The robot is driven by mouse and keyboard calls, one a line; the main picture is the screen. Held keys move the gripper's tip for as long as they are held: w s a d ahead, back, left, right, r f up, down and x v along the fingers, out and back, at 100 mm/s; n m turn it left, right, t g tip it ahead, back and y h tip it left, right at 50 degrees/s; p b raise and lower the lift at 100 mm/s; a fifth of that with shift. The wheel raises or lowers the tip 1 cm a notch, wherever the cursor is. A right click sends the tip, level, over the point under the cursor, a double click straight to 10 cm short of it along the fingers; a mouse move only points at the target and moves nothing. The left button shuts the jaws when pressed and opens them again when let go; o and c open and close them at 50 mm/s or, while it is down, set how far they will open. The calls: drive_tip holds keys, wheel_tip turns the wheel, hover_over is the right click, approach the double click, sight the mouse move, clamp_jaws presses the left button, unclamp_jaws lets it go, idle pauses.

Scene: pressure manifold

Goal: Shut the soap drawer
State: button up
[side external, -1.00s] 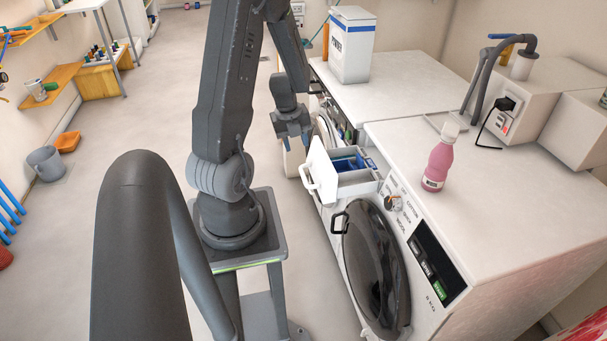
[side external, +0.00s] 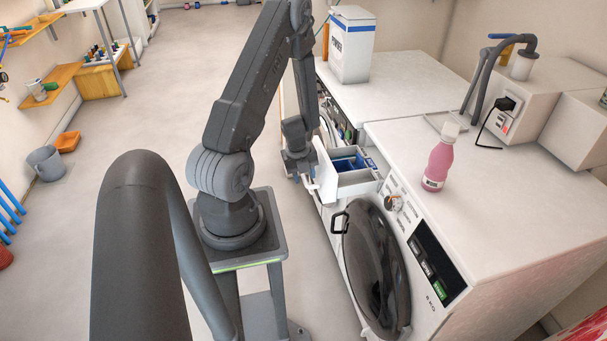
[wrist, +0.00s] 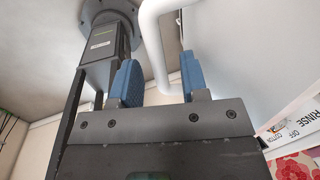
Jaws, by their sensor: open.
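The soap drawer (side external: 357,179) of the front washing machine is pulled out, with blue compartments inside and a white front panel (side external: 327,178). The drawer's white front (wrist: 235,50) fills the right of the wrist view.
The machine's round dark door (side external: 375,265) is below the drawer. A dial (side external: 394,202) sits beside it. A pink bottle (side external: 438,165) stands on the machine top, and a white powder box (side external: 352,45) stands behind. The floor to the left is open.

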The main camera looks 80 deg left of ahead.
drive_tip(key=shift+c, duration=0.3)
clamp_jaws()
idle(0.3)
